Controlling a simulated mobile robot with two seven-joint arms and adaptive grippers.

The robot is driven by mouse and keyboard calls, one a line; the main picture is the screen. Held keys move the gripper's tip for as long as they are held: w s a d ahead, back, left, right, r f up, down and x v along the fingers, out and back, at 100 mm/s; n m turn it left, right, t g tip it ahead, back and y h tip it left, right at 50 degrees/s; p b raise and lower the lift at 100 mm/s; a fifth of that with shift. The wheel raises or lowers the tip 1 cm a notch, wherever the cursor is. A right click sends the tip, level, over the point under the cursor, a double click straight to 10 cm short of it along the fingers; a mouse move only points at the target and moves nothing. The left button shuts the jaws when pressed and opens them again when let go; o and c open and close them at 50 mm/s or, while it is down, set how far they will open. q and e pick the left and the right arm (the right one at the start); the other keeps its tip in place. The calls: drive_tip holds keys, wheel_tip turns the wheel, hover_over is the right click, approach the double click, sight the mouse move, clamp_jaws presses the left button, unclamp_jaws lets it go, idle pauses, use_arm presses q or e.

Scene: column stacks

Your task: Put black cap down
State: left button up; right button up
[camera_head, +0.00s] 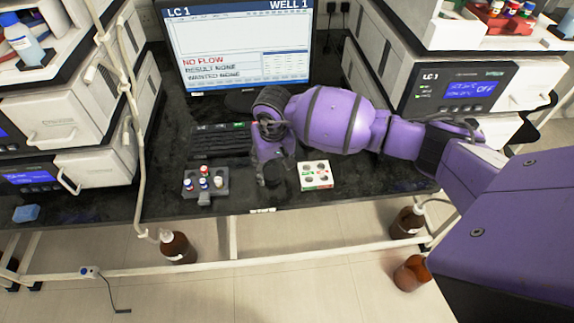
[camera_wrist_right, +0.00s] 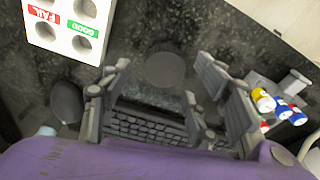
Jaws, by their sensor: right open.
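My right gripper (camera_head: 275,179) is open over the black counter, in front of the keyboard. In the right wrist view its two fingers (camera_wrist_right: 163,68) stand apart with nothing clasped between them. A dark round shape (camera_wrist_right: 165,70) shows on the counter between the fingertips. It may be the black cap, but it is too close to the counter's colour to be sure. I cannot make out a black cap in the head view. My left gripper is not in view.
A grey rack (camera_head: 205,190) with several capped vials stands left of the gripper. A white holder (camera_head: 316,184) with round holes and GOOD and FAIL labels lies to the right. The keyboard (camera_head: 218,146) and monitor (camera_head: 248,50) are behind. The counter's front edge is close.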

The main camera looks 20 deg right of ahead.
drive_tip(key=shift+w+f, duration=0.2)
drive_tip(key=shift+f, duration=0.95)
drive_tip(key=c, duration=0.8)
drive_tip(key=shift+c, duration=0.3)
